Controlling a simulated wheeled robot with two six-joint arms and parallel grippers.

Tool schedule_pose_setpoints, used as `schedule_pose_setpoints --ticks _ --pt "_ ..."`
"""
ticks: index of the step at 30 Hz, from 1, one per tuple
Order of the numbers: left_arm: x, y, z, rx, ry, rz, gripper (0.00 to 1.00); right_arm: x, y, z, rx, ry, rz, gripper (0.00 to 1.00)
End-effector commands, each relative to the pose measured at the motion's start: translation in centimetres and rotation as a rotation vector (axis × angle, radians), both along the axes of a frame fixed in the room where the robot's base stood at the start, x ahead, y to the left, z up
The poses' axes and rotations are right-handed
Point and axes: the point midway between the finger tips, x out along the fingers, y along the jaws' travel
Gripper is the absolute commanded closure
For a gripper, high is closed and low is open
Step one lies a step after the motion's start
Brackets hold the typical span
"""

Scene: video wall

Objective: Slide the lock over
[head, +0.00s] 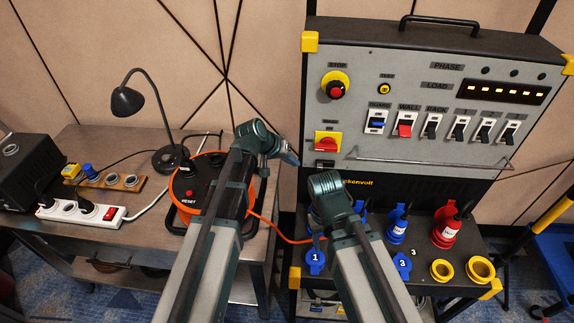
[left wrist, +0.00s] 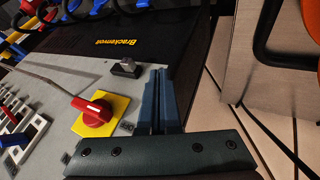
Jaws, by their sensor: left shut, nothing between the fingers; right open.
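The lock appears to be a small dark sliding block with a grey top, just below the red rotary switch on the panel; it shows in the head view (head: 326,164) and the left wrist view (left wrist: 126,68). The red switch (head: 327,141) sits on a yellow plate, also in the left wrist view (left wrist: 96,113). My left gripper (head: 294,161) is shut and empty, beside the panel's left edge; its fingers (left wrist: 160,88) appear close beside the block, with contact unclear. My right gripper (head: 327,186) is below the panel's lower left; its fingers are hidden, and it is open.
A metal rail (head: 430,161) runs across the lower panel. Several breaker switches (head: 432,126) stand right of the red switch. Blue and red plugs (head: 446,226) stand on the shelf below. A bench (head: 105,222) with a lamp (head: 128,100) and an orange cable reel (head: 190,215) is at left.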

Motion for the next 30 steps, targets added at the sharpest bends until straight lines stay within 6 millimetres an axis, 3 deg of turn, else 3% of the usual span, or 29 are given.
schedule_pose_setpoints --ticks 1,5,13,30 --pt "0.5 -0.5 -1.4 0.0 0.0 -0.002 1.0 0.0 0.0 -1.4 0.0 0.0 0.0 0.5" --pt "1.2 -1.4 -2.9 0.001 0.0 -0.001 1.0 0.0 0.0 -2.9 0.0 0.0 0.0 0.5" --pt "1.0 -4.7 -2.2 0.001 0.0 -0.001 1.0 0.0 0.0 -2.2 0.0 0.0 0.0 0.5" --pt "1.0 -5.7 -2.2 0.001 0.0 -0.001 1.0 0.0 0.0 -2.2 0.0 0.0 0.0 0.5"
